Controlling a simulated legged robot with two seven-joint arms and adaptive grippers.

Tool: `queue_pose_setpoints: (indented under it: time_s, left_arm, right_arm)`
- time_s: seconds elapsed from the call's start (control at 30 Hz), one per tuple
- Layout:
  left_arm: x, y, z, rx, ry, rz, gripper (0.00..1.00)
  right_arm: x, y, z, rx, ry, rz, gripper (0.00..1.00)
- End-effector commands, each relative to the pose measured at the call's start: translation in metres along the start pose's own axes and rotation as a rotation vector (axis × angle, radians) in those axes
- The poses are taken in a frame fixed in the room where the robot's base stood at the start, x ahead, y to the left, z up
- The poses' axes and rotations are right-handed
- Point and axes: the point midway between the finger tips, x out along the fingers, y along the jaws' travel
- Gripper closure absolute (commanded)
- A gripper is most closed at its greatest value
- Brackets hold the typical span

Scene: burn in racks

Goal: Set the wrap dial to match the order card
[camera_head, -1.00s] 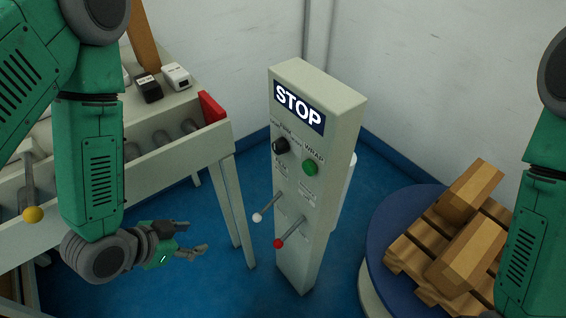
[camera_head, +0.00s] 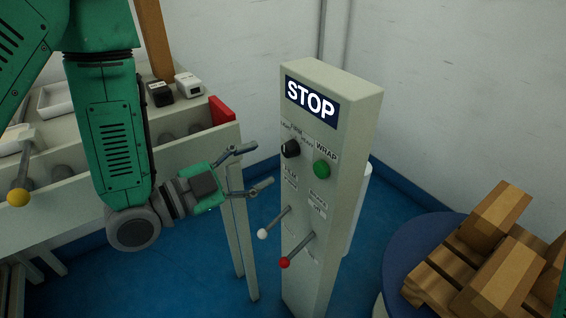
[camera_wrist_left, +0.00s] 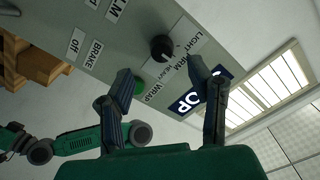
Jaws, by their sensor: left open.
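The wrap dial, a black knob (camera_head: 290,149), sits on the front of the grey control post (camera_head: 352,150), below the STOP sign (camera_head: 312,98). In the left wrist view the dial (camera_wrist_left: 162,47) has labels LIGHT, FIRM and HEAVY around it; its exact setting is too small to tell. My left gripper (camera_head: 257,168) is open and empty, left of the post and apart from the dial. In the left wrist view its fingers (camera_wrist_left: 165,85) spread in front of the panel, with the dial beyond them. My right gripper is out of view. No order card can be made out.
A green WRAP button (camera_head: 321,169) is beside the dial. A white-tipped lever (camera_head: 263,234) and a red-tipped lever (camera_head: 285,262) stick out below. A roller conveyor (camera_head: 190,148) stands left; a blue turntable (camera_head: 405,256) with a pallet of boxes (camera_head: 497,230) stands right.

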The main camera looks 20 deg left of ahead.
Motion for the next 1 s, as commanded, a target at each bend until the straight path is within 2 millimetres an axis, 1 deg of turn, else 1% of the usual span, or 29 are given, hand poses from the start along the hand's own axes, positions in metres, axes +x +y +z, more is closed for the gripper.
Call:
queue_pose_setpoints:
  time_s: [0.03, 0.1, 0.2, 0.3, 0.47, 0.73, 0.77, 0.8, 0.87, 0.9, 1.0]
  left_arm:
    - [0.011, -0.001, -0.001, 0.003, 0.004, -0.002, 0.53]
    - [0.024, -0.001, -0.001, 0.002, 0.004, -0.002, 0.53]
    - [0.040, -0.001, 0.000, 0.001, 0.002, -0.001, 0.53]
    - [0.051, -0.001, 0.000, -0.001, 0.001, -0.001, 0.53]
    - [0.059, -0.001, -0.001, 0.000, 0.000, -0.001, 0.53]
    - [0.060, -0.001, -0.001, -0.001, -0.001, -0.001, 0.53]
    - [0.060, -0.001, -0.001, -0.001, -0.001, -0.001, 0.63]
    - [0.060, -0.001, -0.001, -0.001, -0.001, -0.001, 0.77]
    - [0.060, -0.001, -0.001, -0.001, -0.001, -0.001, 0.98]
    - [0.060, -0.001, -0.001, -0.001, -0.001, 0.000, 1.00]
    - [0.060, -0.001, -0.001, -0.002, -0.001, 0.000, 1.00]
  right_arm:
    - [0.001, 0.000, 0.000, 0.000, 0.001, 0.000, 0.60]
    - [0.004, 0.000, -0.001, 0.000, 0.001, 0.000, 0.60]
    - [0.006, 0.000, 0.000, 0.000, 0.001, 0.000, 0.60]
    - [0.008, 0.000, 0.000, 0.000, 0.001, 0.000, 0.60]
    - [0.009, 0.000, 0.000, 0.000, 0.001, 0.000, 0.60]
    - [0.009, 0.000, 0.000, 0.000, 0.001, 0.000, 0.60]
    - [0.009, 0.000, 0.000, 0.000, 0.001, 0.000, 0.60]
    - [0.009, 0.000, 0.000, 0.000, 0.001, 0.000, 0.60]
    - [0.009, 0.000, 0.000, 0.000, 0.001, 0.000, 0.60]
    - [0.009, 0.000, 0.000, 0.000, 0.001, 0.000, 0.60]
    - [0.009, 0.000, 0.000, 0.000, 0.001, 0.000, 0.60]
